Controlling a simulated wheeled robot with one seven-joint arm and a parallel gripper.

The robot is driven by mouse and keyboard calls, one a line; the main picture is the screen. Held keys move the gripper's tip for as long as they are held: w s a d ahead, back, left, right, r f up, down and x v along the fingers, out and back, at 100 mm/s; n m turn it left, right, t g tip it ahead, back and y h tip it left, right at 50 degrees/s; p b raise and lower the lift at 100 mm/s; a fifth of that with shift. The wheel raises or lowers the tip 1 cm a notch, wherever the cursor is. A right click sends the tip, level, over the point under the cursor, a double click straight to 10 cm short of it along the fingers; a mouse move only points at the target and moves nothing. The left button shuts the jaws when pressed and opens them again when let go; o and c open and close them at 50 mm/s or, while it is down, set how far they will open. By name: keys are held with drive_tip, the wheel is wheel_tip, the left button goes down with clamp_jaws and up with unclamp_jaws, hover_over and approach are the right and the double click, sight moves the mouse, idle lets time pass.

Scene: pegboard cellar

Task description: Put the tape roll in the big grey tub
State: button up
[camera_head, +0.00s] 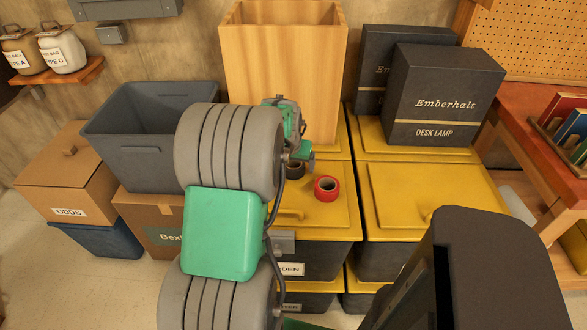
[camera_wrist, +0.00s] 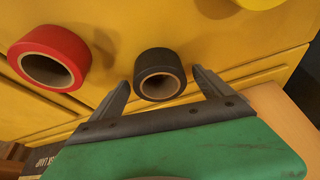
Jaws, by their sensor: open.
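A black tape roll (camera_wrist: 158,74) rests on a yellow lid and sits between and just beyond the open fingers of my gripper (camera_wrist: 160,90) in the wrist view. In the head view the black roll (camera_head: 295,170) is partly hidden by my gripper (camera_head: 298,160). A red tape roll (camera_head: 327,189) lies on the same lid to its right; it shows at the left in the wrist view (camera_wrist: 48,58). The big grey tub (camera_head: 140,166) stands open at the left in the head view, its right side hidden behind my arm. Its floor is not visible.
The yellow-lidded bins (camera_head: 345,225) carry a tall open wooden box (camera_head: 285,70) and dark lamp boxes (camera_head: 445,95). A red-topped bench (camera_head: 540,125) is at the right.

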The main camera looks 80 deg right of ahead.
drive_tip(key=shift+r, duration=0.15)
drive_tip(key=c, duration=1.7)
